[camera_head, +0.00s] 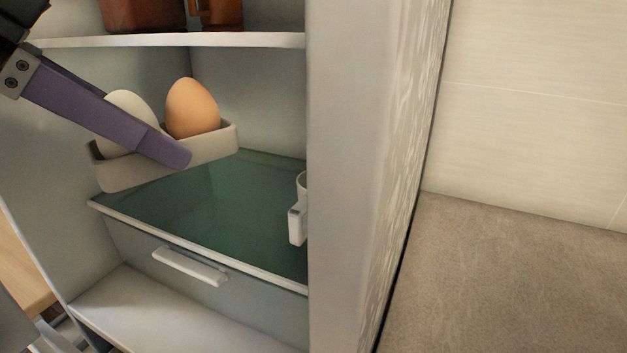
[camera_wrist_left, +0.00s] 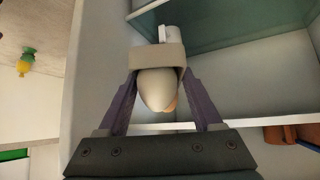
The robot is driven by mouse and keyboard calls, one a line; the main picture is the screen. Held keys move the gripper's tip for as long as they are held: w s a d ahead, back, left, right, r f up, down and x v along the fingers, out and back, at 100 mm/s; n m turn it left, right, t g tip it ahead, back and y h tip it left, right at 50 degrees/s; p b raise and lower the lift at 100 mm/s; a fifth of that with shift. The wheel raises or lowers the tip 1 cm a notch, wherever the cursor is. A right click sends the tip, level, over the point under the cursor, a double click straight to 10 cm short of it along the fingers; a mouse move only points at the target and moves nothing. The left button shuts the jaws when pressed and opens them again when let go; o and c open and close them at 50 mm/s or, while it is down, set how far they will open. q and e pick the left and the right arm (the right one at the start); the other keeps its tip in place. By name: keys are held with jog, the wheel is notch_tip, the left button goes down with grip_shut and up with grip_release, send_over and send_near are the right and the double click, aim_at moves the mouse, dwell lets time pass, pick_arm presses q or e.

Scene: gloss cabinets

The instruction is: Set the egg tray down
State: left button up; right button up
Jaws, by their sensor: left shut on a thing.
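The egg tray (camera_head: 215,143) is a small beige tray with a white egg (camera_head: 133,108) and a brown egg (camera_head: 193,107) in it. My left gripper (camera_head: 178,152) is shut on the tray and holds it tilted at the front of the green glass shelf (camera_head: 200,210) in the fridge. The tray looks to be a little above the shelf; its far underside is hidden. In the left wrist view the tray (camera_wrist_left: 158,57) sits between both fingers (camera_wrist_left: 158,90), with the white egg (camera_wrist_left: 155,88) nearest. My right gripper is not in view.
A white mug (camera_head: 300,210) stands at the right of the green shelf, partly hidden by the fridge side wall (camera_head: 345,180). An upper shelf (camera_head: 180,41) holds brown containers (camera_head: 145,14). A drawer handle (camera_head: 190,266) lies below. The middle of the green shelf is clear.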

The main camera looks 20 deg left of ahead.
pick_arm(q)
jog(key=a+f+n+t+y+b, duration=0.1)
jog(key=a+f+n+y+b, duration=0.35)
jog(key=f, duration=0.45)
jog(key=n+y, duration=0.3)
jog(key=n, duration=0.2)
send_near(224, 205)
jog(key=w+a+r, duration=0.1)
jog(key=w+r, duration=0.2)
jog(key=w, duration=0.1)
jog(key=shift+h, duration=0.25)
jog(key=f, duration=0.5)
jog(key=shift+s+a+f, duration=0.15)
jog(key=shift+s+a, duration=0.15)
jog(key=shift+w+f, duration=0.2)
jog(key=shift+f, duration=0.3)
jog(key=o, duration=1.4)
jog(key=shift+f, duration=0.1)
jog(key=shift+c, duration=0.2)
